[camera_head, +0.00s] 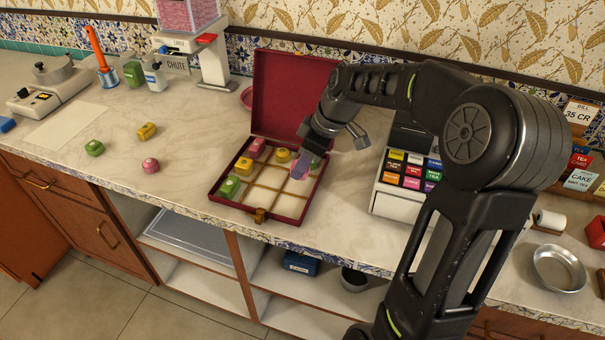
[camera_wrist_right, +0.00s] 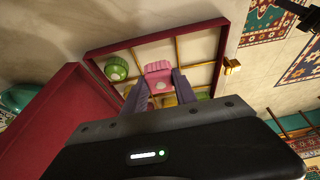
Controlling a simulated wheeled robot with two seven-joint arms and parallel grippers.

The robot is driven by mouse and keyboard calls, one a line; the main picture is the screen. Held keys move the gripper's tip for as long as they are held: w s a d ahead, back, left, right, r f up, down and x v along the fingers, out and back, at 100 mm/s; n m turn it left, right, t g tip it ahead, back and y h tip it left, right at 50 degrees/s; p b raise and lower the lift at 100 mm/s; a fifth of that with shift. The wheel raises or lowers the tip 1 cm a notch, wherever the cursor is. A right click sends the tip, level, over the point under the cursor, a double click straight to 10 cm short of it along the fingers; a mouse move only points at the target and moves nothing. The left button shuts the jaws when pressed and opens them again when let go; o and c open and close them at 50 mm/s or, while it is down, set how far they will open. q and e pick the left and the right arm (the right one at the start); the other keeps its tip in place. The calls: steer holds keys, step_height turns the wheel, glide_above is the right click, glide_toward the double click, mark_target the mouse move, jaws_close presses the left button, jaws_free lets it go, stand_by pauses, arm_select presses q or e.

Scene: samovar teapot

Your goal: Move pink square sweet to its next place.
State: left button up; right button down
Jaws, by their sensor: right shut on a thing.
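My right gripper (camera_head: 305,164) is shut on the pink square sweet (camera_wrist_right: 158,70), low over the right part of the open red box (camera_head: 291,218). The sweet shows between the two fingers in the wrist view; in the head view it is mostly hidden by the gripper. The box is split by gold dividers. Inside it are a green sweet (camera_head: 229,187), a yellow sweet (camera_head: 243,166), a pink sweet (camera_head: 255,148) and another yellow sweet (camera_head: 283,155). Whether the held sweet touches the box floor, I cannot tell. My left gripper is out of view.
A green sweet (camera_head: 94,148), a yellow sweet (camera_head: 147,131) and a pink round sweet (camera_head: 151,165) lie on the counter, left of the box. The raised lid (camera_head: 292,92) stands behind the box. Several front compartments are empty.

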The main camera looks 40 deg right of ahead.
steer(key=shift+f, duration=1.95)
